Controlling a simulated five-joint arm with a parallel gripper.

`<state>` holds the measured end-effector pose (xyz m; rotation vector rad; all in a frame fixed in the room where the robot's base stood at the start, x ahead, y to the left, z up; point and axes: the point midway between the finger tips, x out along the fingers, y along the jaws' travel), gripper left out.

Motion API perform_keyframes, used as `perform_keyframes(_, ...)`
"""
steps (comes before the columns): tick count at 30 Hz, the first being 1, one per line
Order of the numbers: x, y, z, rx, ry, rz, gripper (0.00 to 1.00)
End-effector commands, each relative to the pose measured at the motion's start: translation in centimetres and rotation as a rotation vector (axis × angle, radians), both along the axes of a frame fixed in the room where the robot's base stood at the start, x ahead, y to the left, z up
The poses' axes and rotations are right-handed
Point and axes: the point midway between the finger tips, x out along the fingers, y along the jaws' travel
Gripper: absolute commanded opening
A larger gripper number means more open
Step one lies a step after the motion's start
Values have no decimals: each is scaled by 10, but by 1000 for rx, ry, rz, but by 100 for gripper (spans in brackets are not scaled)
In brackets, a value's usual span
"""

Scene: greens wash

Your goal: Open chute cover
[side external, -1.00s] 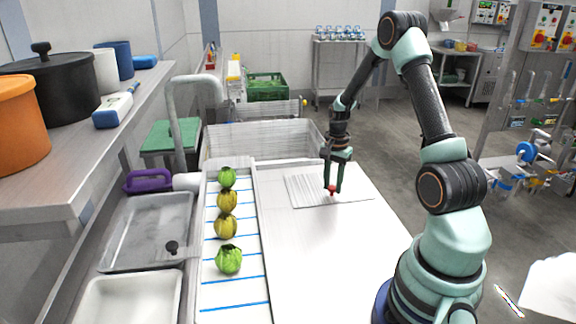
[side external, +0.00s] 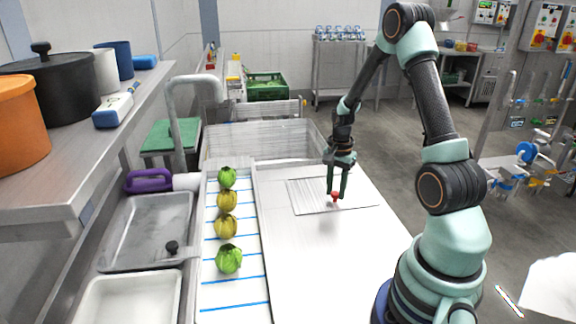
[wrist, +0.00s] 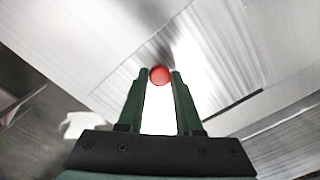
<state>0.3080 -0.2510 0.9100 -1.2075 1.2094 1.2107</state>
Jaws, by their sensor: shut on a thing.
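The chute cover (side external: 306,196) is a flat, brushed metal panel lying on the steel worktop, with a small red knob (side external: 335,196) on it. My gripper (side external: 336,191) points down at the knob with its fingers around it. In the wrist view the red knob (wrist: 160,75) sits between the two dark green fingertips (wrist: 160,78), which are shut on it. The cover (wrist: 205,80) fills much of the area beyond the fingers there. A short dark line shows along one edge. I cannot tell how much of any opening is uncovered.
Several green and yellowish heads of greens (side external: 228,259) stand in a row on a white, blue-lined strip (side external: 234,294) left of the worktop. Metal trays (side external: 148,232) lie further left. The front worktop (side external: 310,265) is clear.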

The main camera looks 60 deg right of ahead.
Motion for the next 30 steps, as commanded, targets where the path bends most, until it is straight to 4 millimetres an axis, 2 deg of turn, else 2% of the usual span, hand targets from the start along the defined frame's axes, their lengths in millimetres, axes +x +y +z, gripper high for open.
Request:
perform_keyframes(15,-61,62,2,-3,-4,1,0)
perform_keyframes(20,-68,69,1,-4,-5,1,0)
perform_keyframes(29,-68,69,1,-5,-6,1,0)
perform_keyframes(30,-68,69,1,-5,-6,1,42)
